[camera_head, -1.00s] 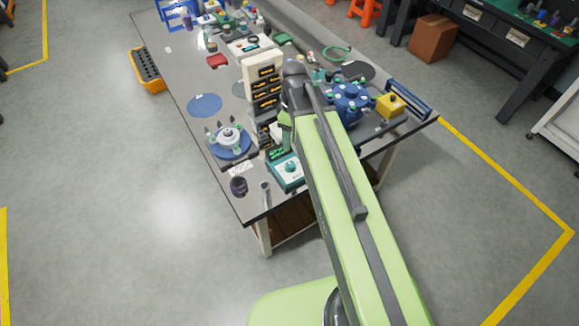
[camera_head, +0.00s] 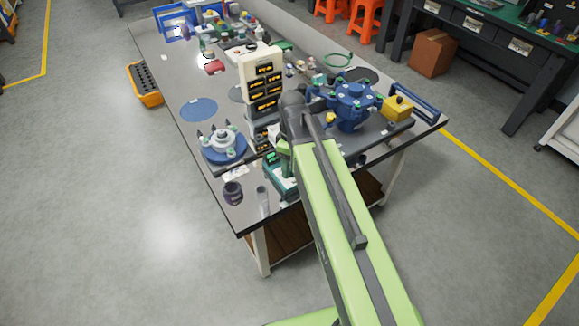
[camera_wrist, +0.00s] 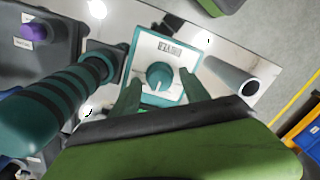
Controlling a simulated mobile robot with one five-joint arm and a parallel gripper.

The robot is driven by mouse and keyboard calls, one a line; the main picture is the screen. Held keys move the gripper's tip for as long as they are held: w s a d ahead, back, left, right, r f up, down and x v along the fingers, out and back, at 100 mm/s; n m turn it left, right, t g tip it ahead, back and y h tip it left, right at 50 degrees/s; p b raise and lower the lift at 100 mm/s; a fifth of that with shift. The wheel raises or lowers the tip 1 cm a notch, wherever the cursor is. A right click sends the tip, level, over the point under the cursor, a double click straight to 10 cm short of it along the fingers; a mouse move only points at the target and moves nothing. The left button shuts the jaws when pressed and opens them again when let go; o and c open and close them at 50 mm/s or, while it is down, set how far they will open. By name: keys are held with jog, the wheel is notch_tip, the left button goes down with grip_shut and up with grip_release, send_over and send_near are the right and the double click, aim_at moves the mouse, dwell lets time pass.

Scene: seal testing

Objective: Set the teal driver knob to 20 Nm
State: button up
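The teal box has a pale face with a round teal knob (camera_wrist: 159,76) in its middle; a small label stands above the knob in the wrist view. The knob's pointer setting and the scale figures are too small to read. My gripper (camera_wrist: 160,82) is open, its two teal-green fingers apart on either side of the knob and pointing toward the box. I cannot tell whether they touch it. In the head view the teal box (camera_head: 281,187) sits near the table's front corner, its face largely hidden by my arm.
A dark-banded teal handle (camera_wrist: 62,100) lies close on the left in the wrist view, and a grey tube (camera_wrist: 232,76) is on the right. A dark cup (camera_head: 232,193) stands near the table edge. A blue fixture (camera_head: 352,104) stands beyond my arm.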

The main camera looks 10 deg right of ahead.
grip_shut()
jog(key=shift+m, duration=0.3)
jog(key=m, duration=0.3)
jog(key=shift+s+m, duration=0.1)
jog(key=shift+m, duration=1.9)
jog(key=shift+o, duration=0.5)
grip_release()
